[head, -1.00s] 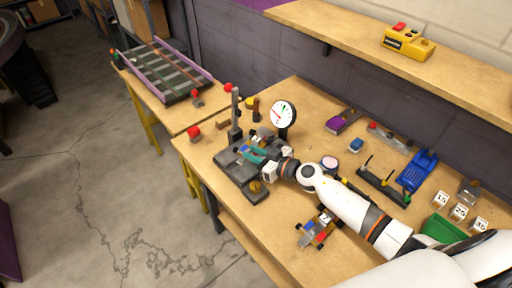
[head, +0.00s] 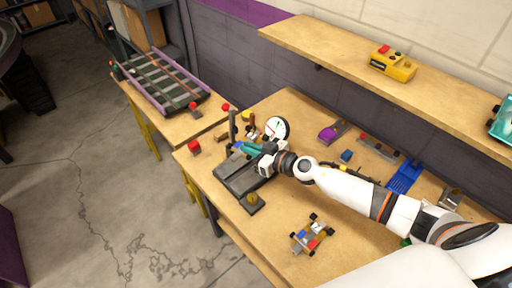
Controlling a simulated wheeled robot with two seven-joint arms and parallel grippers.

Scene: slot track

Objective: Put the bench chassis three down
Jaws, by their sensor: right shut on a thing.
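My right gripper (head: 250,148), with green fingers, is shut on a small wheeled chassis (head: 238,145) above the far part of the dark grey bench fixture (head: 240,185). Blue and dark wheel parts of this chassis show past the fingers; its number cannot be read, and the gripper hides much of it. I cannot tell whether it touches the fixture. A second chassis (head: 310,234), with red, blue, white and yellow parts, lies on the workbench in front of my right arm. My left gripper is not in view.
A dial gauge (head: 277,129) and a red-topped post (head: 232,125) stand close to the gripper. A slotted track (head: 160,80) lies on the side table at left. A blue tray (head: 404,178) and a purple item (head: 330,133) are behind my arm.

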